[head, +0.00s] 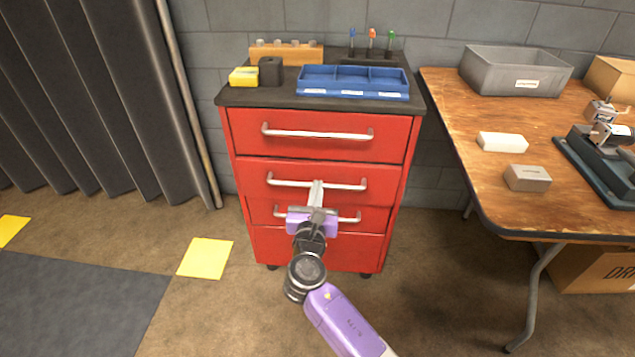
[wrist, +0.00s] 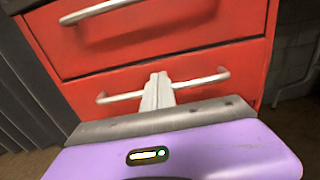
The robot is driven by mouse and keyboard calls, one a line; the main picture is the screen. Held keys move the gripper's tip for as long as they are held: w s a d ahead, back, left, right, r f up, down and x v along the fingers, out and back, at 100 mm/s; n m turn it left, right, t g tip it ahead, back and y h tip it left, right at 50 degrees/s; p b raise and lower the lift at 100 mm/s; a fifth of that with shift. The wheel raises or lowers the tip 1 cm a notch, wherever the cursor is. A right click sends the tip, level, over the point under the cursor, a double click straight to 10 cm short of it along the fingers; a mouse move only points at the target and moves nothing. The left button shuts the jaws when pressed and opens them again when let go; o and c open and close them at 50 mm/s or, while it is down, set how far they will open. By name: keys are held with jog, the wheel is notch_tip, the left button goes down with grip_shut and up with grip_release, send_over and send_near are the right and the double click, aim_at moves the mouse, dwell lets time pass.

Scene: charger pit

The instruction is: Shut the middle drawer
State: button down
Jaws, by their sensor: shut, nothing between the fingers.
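The red cabinet (head: 320,250) has its middle drawer (head: 257,190) under the top drawer (head: 320,151). The middle drawer's front seems to stand out a little, covering the upper part of the drawer below. Its silver bar handle (head: 350,186) runs across the front. My gripper (head: 317,183) is at the middle of this handle, its fingers together and empty. In the wrist view the gripper (wrist: 158,77) overlaps the handle (wrist: 205,80), with the tips against or just before the red front. I cannot tell whether they touch it.
A blue tray (head: 352,82) and small items stand on the cabinet top. A wooden table (head: 455,120) with a grey bin (head: 515,75) stands close on the right. A grey curtain (head: 80,90) hangs at left. Floor is clear at front left.

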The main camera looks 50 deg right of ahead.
jog(key=p+v, duration=0.2)
jog(key=v, duration=0.6)
jog(key=p, duration=0.4)
send_near(326, 166)
jog(key=x, duration=0.6)
jog(key=shift+f, duration=0.1)
jog(key=shift+w+d, duration=0.3)
jog(key=shift+x, duration=1.15)
